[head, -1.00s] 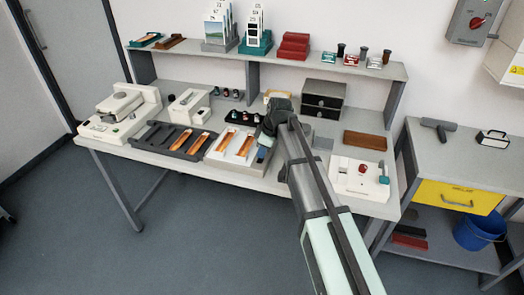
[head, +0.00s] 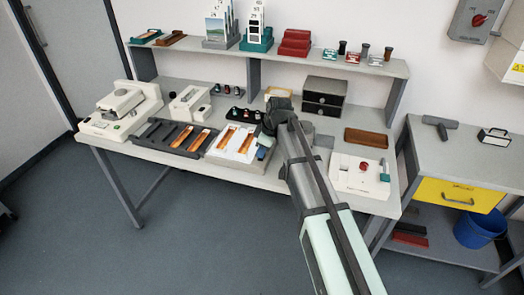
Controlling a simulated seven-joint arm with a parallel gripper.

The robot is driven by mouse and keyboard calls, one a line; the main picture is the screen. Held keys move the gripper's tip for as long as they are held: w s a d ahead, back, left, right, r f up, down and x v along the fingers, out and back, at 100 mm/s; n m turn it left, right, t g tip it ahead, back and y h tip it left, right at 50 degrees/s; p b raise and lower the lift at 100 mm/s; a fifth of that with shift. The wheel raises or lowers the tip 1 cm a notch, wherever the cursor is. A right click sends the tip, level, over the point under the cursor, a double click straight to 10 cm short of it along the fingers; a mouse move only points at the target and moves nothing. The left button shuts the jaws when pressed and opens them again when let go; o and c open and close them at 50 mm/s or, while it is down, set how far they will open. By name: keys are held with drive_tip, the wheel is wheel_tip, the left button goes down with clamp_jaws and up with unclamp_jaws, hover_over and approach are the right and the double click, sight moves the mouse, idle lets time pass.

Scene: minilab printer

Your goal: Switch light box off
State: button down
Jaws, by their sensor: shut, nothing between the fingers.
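The light box (head: 221,148) is a low box with a bright white top on the front of the bench, left of my arm. Orange-brown film strips (head: 231,136) lie on its top.
A dark rack with film strips (head: 165,135) stands left of the light box. Small dark bottles (head: 236,113) stand just behind it. A white box with a red knob (head: 358,178) is at the right. A dark drawer unit (head: 323,97) stands behind my arm.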

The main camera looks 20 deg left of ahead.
drive_tip(key=shift+r, duration=0.15)
drive_tip(key=a+v, duration=0.1)
drive_tip(key=v, duration=1.2)
drive_tip(key=shift+s+r, duration=0.15)
drive_tip(key=shift+r, duration=0.3)
drive_tip(key=a+h, duration=0.3)
drive_tip(key=shift+r+t, duration=0.1)
drive_tip(key=shift+t, duration=0.3)
idle(0.3)
drive_tip(key=f, duration=0.4)
drive_tip(key=w+f, duration=0.1)
drive_tip(key=f, duration=0.4)
drive_tip(key=w+f, duration=0.1)
drive_tip(key=f, duration=0.4)
